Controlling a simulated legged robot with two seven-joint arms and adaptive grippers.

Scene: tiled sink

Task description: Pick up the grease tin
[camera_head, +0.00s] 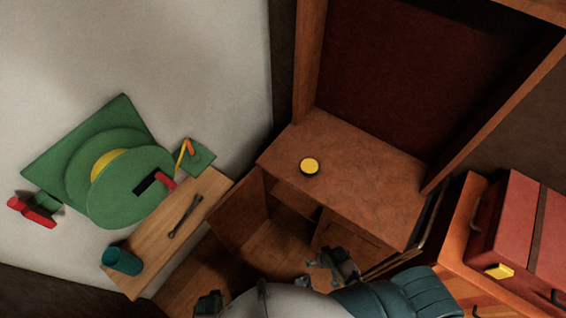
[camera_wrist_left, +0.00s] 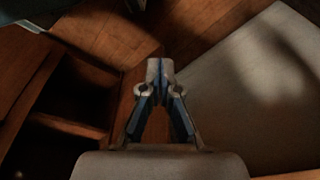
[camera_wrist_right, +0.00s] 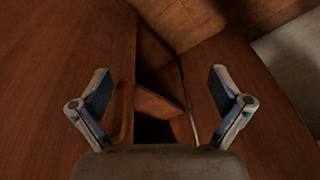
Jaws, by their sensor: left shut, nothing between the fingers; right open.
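The grease tin (camera_head: 309,166) is a small round tin with a yellow top and dark rim. It sits upright on the brown wooden cabinet top (camera_head: 365,190) in the head view, near its left side. My right gripper (camera_head: 333,264) is low in the head view, below and apart from the tin, near the cabinet front. In the right wrist view its fingers (camera_wrist_right: 160,82) are spread with nothing between them. My left gripper (camera_head: 208,303) is at the bottom edge of the head view. In the left wrist view its fingers (camera_wrist_left: 160,72) are closed together and empty. Neither wrist view shows the tin.
The cabinet front has open compartments (camera_head: 290,200). A tall wooden frame (camera_head: 308,60) rises behind its top. At left, a wooden shelf (camera_head: 150,250) holds a wrench (camera_head: 185,216) and teal cup (camera_head: 122,261) beside a green reel (camera_head: 125,190). Red cases (camera_head: 510,215) stand at right.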

